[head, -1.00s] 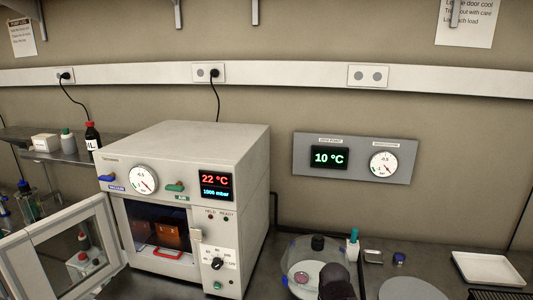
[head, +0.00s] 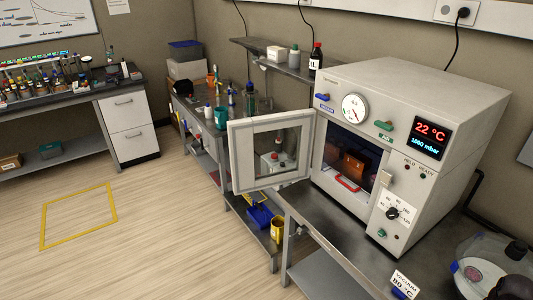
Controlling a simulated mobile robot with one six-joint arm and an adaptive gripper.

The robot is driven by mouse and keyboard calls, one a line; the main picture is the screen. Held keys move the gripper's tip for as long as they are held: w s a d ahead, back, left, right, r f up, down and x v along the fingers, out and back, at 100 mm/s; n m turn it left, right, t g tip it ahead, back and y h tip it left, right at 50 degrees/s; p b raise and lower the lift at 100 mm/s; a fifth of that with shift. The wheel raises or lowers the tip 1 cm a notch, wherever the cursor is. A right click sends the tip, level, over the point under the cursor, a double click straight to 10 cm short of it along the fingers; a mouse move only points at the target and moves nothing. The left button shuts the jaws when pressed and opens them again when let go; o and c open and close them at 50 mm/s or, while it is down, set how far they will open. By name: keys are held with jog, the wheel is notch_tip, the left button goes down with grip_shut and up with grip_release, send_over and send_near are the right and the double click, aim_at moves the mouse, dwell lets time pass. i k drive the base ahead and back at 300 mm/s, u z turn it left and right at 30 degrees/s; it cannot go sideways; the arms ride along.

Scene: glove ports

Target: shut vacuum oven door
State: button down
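The vacuum oven (head: 462,90) is a pale grey box on the bench at right in the head view. Its door (head: 240,158), a light frame around a glass pane, stands wide open, swung out to the left of the opening. The dark chamber (head: 338,143) is exposed, with an amber-brown block (head: 355,163) and a red handle-like piece (head: 347,184) at its front. A latch piece (head: 386,178) sits on the right edge of the opening. The display reads 22 °C and 1000 mbar. I do not see my gripper in this view.
A glass desiccator (head: 475,262) stands at bottom right, and an 80 °C card (head: 404,284) on the bench front. A shelf (head: 290,66) with bottles hangs behind the door. Open wooden floor (head: 150,235) with a yellow taped outline (head: 78,214) lies at left.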

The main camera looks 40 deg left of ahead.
aim_at(241, 132)
jog(key=u, duration=0.3)
jog(key=k, duration=0.15)
jog(key=u, duration=3.05)
jog(key=i, duration=1.25)
